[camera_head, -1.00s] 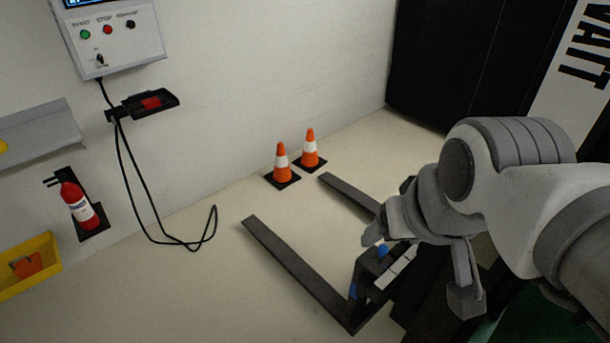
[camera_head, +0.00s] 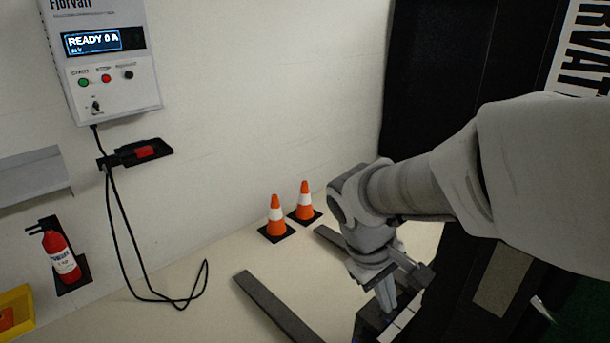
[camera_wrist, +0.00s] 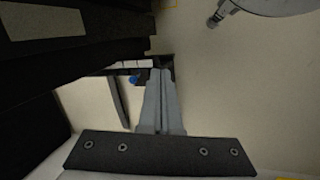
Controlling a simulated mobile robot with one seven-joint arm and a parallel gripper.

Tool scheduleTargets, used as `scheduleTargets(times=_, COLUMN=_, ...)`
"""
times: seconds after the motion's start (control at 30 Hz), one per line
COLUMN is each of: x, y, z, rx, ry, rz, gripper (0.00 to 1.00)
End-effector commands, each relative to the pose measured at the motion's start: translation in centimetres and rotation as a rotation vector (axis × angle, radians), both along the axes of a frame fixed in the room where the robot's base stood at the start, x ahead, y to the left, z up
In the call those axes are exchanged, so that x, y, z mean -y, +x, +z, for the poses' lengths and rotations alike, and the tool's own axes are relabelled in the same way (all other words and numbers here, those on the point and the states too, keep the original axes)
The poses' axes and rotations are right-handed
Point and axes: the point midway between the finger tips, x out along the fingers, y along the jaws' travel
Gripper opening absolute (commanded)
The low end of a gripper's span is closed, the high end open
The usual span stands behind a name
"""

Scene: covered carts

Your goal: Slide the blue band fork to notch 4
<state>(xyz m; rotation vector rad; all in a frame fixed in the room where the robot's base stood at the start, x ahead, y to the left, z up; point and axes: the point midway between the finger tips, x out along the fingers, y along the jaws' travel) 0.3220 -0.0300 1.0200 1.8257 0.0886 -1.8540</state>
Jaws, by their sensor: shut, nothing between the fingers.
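My gripper (camera_head: 386,298) points down over the fork carriage in the head view, its fingers together and empty. In the wrist view the shut fingers (camera_wrist: 160,80) reach toward the carriage. A dark fork (camera_head: 276,307) runs along the floor toward the carriage; its near end is cut off by the picture edge. A small blue part (camera_wrist: 134,78) shows just left of the fingertips in the wrist view; I cannot tell whether it is the band or a knob. A white marked strip (camera_head: 402,320) lies along the carriage, partly hidden by my gripper. Its notch numbers are unreadable.
A second fork (camera_head: 328,236) lies behind my arm. Two orange cones (camera_head: 276,216) stand near the wall. A charger (camera_head: 103,85) with a hanging cable (camera_head: 120,245) and a fire extinguisher (camera_head: 62,256) are at left. Open floor lies between cable and forks.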

Motion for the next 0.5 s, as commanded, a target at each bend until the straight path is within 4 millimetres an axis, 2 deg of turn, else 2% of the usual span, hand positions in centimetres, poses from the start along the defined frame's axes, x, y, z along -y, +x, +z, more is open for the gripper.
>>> scheduleTargets(times=0.03, x=0.0, y=0.7, z=-2.3, rx=-0.046, ry=-0.045, rz=0.038, gripper=0.0)
scheduleTargets(times=0.5, x=0.7, y=7.2, z=-15.6, rx=-0.371, ry=-0.493, rz=0.404, gripper=0.0)
